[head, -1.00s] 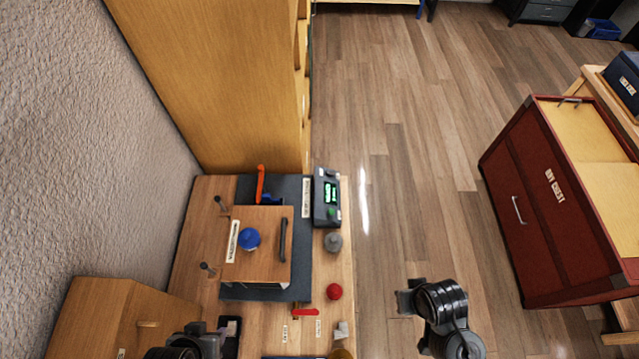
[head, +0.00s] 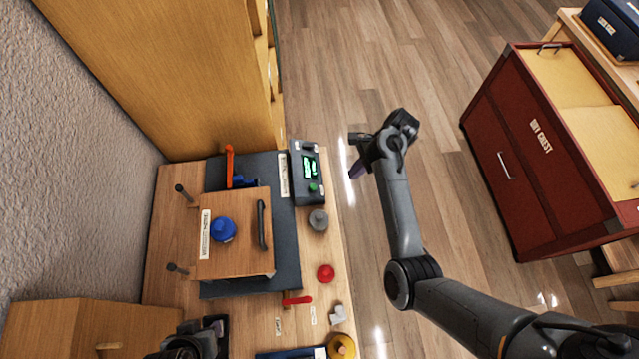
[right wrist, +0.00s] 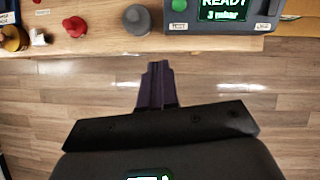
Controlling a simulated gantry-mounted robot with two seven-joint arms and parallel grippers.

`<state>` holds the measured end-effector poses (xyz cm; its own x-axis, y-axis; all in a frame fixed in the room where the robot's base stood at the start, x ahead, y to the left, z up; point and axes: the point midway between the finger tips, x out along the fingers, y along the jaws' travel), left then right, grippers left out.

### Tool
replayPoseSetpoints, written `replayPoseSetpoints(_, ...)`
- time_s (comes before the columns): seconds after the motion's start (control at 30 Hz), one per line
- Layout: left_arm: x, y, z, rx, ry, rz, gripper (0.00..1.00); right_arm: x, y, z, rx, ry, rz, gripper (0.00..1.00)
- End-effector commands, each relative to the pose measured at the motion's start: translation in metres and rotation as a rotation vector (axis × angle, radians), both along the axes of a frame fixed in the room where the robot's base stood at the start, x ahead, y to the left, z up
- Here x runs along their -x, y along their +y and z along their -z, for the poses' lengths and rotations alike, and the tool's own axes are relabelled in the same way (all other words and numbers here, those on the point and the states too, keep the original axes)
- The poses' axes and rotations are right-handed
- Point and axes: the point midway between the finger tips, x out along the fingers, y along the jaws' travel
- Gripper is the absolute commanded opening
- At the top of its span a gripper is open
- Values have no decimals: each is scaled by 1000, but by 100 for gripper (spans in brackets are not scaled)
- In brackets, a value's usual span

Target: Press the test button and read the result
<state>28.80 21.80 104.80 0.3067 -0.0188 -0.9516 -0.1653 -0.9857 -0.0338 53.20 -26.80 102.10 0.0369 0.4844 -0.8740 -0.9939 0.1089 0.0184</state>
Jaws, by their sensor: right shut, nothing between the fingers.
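The tester (head: 299,193) is a dark box at the bench's right edge in the head view, with a lit green screen (head: 309,168) and a round green button (head: 313,187). In the right wrist view the tester's screen (right wrist: 222,10) reads "READY" and "3 mbar". The green button (right wrist: 179,5) is left of it, at the top edge. My right gripper (head: 357,172) is shut and empty, right of the tester and apart from it, over the floor. Its closed purple fingers (right wrist: 158,70) point toward the bench. My left gripper (head: 212,333) is partly visible at the bottom; its fingers are unclear.
A grey knob (head: 318,220) and a red knob (head: 325,273) stand along the bench's right edge. A wooden lid (head: 236,255) with a blue knob (head: 222,230) lies on the dark mat. A tall cabinet (head: 165,75) stands behind the bench. Open floor lies right of it, before a red chest (head: 500,130).

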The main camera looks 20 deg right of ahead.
Motion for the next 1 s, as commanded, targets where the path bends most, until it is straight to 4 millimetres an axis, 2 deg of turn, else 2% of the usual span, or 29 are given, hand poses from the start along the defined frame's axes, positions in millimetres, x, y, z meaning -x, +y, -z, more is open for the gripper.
replayPoseSetpoints(0.03, 0, 0, 6, 0, 0, 0, 41, -12, 4, -5, -21, -10, 11, 0)
replayPoseSetpoints(0.1, 0, 0, 8, 0, 0, 0, 41, -22, 8, -13, -43, -17, 26, 0)
replayPoseSetpoints(0.3, 0, 0, 11, 0, 0, 0, 41, -38, 15, -26, -76, -27, 46, 0)
replayPoseSetpoints(0.77, 0, 0, 12, 0, 0, 0, 41, -39, 16, -27, -79, -29, 47, 0)
replayPoseSetpoints(1.0, 0, 0, 14, 0, 0, 0, 41, -41, 27, -10, -82, -28, 46, 0)
